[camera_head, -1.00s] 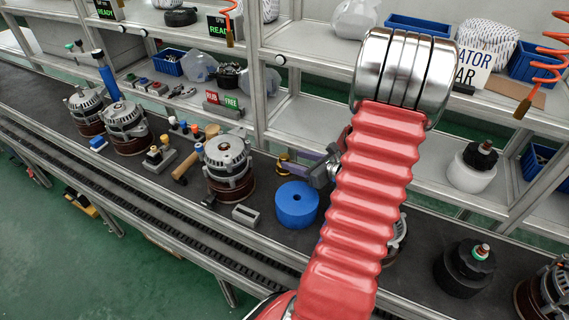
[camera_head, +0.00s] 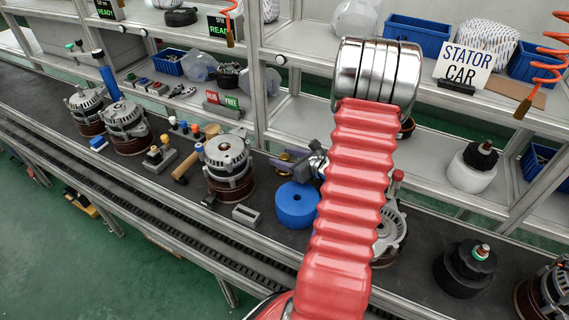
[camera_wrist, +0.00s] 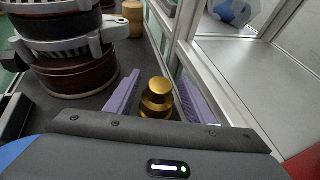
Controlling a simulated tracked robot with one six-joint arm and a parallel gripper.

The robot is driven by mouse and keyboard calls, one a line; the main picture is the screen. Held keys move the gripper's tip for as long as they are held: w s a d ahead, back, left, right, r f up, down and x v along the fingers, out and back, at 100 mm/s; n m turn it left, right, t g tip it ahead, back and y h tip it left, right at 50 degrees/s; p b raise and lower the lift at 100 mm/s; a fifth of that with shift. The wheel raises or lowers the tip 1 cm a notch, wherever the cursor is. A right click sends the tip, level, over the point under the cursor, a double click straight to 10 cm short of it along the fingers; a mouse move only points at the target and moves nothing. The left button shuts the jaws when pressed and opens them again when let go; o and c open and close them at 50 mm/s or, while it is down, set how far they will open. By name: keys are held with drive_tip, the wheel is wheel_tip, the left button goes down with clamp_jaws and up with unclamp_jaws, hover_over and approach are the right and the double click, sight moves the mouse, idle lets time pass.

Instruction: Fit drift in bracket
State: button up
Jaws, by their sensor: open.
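A stepped brass piece, which looks like the drift (camera_wrist: 155,100), stands upright on the dark bench. In the wrist view it is between the two purple fingers of my gripper (camera_wrist: 159,78), with gaps on both sides. My gripper is open and does not grip it. In the head view my gripper (camera_head: 290,163) is just behind the blue ring, and its fingers partly hide the brass. A grey metal housing, possibly the bracket (camera_head: 390,237), sits on the bench to the right, half hidden behind my red arm sleeve.
A blue ring (camera_head: 297,204) is in front of my gripper. An alternator (camera_head: 228,165) stands to its left and also shows in the wrist view (camera_wrist: 72,50). The shelf frame (camera_wrist: 178,45) runs close along the right side of the fingers. A black stepped block (camera_head: 466,266) is at right.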

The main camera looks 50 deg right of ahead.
drive_tip(key=shift+w, duration=0.1)
drive_tip(key=shift+c, duration=0.3)
clamp_jaws()
idle(0.6)
